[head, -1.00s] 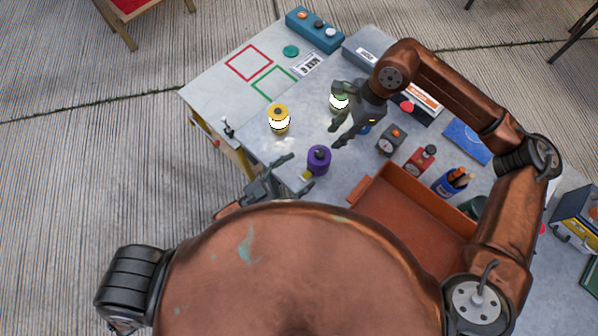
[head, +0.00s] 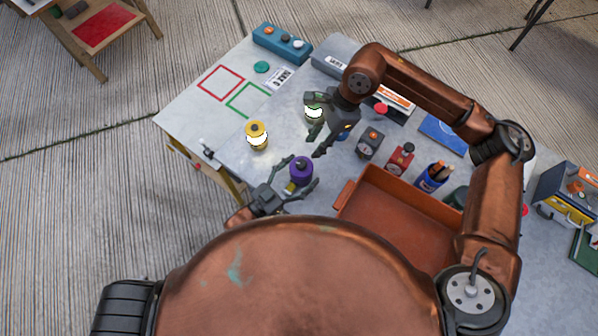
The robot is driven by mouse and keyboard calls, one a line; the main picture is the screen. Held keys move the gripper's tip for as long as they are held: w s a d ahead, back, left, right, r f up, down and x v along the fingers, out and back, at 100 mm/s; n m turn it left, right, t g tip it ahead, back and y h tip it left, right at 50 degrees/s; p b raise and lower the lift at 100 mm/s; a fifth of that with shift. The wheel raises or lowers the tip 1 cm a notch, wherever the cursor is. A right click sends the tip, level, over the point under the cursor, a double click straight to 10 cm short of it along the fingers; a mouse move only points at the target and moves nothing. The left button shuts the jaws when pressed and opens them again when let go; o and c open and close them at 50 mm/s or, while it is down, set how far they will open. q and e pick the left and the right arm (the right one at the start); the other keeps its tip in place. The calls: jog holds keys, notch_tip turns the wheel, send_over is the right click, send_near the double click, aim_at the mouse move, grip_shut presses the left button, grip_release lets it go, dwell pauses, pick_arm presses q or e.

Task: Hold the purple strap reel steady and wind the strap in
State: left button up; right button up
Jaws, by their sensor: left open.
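The purple strap reel (head: 301,168) stands on the grey table near its front edge, with a small yellow piece (head: 290,187) at its lower left. My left gripper (head: 300,173) is open, with one finger on each side of the purple reel; I cannot tell whether they touch it. My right gripper (head: 314,138) hangs above the table behind the purple reel, its fingers apart and empty. It partly covers a green-and-white reel (head: 314,110). No loose strap can be made out.
A yellow-and-white reel (head: 257,138) stands left of the purple one. An orange tray (head: 388,212) lies to the right. Behind it are a small dark device (head: 370,143), a red device (head: 400,157) and a blue cup of pens (head: 432,177). Red and green squares mark the back left.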

aim_at(301, 163)
pick_arm(q)
jog(key=shift+c, duration=0.5)
jog(key=c, duration=1.6)
jog(key=shift+o, duration=0.2)
pick_arm(e)
jog(key=o, duration=0.3)
jog(key=shift+s+a+r, duration=0.1)
jog(key=shift+a+r, duration=0.05)
jog(key=shift+a, duration=0.1)
jog(key=shift+o, duration=0.2)
jog(key=s+a+r+m+t+h, duration=0.1)
jog(key=a+r+h, duration=0.1)
jog(key=a+h, duration=0.15)
notch_tip(301, 163, down, 12)
jog(key=shift+r, duration=0.25)
jog(key=shift+c, duration=0.5)
grip_shut()
